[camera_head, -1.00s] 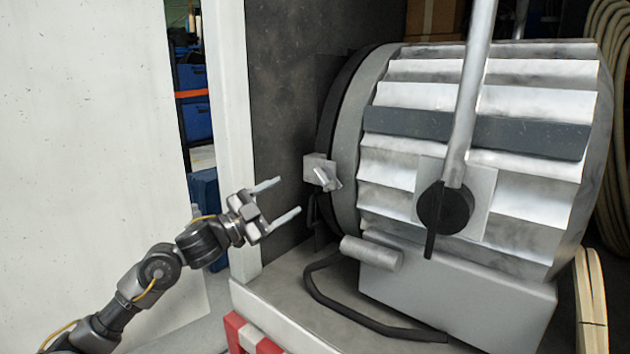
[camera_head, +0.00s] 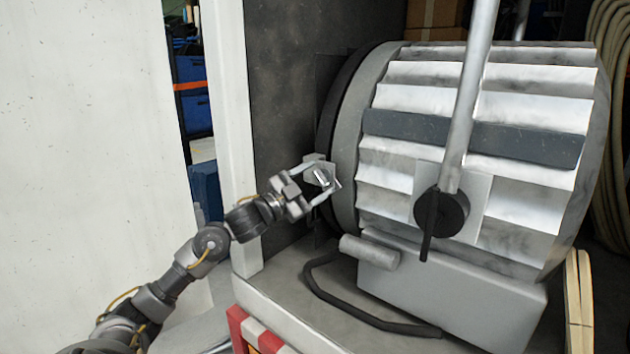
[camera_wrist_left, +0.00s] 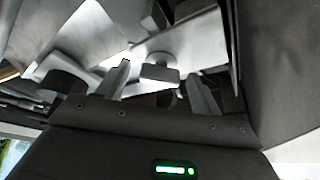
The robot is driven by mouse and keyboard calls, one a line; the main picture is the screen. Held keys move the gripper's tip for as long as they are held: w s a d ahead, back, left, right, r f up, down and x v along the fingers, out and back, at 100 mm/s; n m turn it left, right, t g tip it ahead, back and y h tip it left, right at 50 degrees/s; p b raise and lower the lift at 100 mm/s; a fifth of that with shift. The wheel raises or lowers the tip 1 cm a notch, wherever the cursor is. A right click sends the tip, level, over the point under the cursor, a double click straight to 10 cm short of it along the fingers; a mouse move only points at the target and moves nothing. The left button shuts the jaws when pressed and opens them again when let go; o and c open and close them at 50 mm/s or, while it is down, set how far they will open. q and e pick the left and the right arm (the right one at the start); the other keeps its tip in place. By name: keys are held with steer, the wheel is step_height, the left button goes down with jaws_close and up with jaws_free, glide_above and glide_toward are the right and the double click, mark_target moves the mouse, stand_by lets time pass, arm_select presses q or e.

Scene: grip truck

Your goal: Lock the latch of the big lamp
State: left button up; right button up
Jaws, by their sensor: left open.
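The big lamp (camera_head: 400,170) is a large ribbed metal drum on a grey base. Its latch (camera_head: 321,177) is a small metal lever on a block at the drum's left front rim. My left gripper (camera_head: 324,184) is open, with one finger above and one below the latch lever. In the left wrist view the latch knob (camera_wrist_left: 160,72) shows between the two fingers of my left gripper (camera_wrist_left: 160,82), apart from both as far as I can tell. My right gripper is not in view.
A thick handle bar (camera_head: 468,100) rises in front of the drum from a dark knob. A black cable (camera_head: 330,292) loops over the light platform (camera_head: 285,283). A white panel (camera_head: 90,120) and post stand at the left.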

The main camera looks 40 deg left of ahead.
arm_select(q)
steer(key=shift+c, duration=0.2)
steer(key=c, duration=0.9)
steer(key=shift+c, duration=0.2)
steer(key=shift+m, duration=0.4)
steer(key=shift+r+m+g+h+b, duration=0.1)
steer(key=shift+m+g+h+b, duration=0.15)
steer(key=shift+m+g, duration=0.85)
steer(key=shift+r+m+g+h+b, duration=0.15)
steer(key=shift+m+h+b, duration=0.1)
steer(key=shift+m, duration=1.8)
steer(key=shift+m+g+h+b, duration=0.25)
steer(key=shift+m+g, duration=0.4)
steer(key=shift+m, duration=0.9)
steer(key=shift+y, duration=0.25)
steer(key=shift+a, duration=0.1)
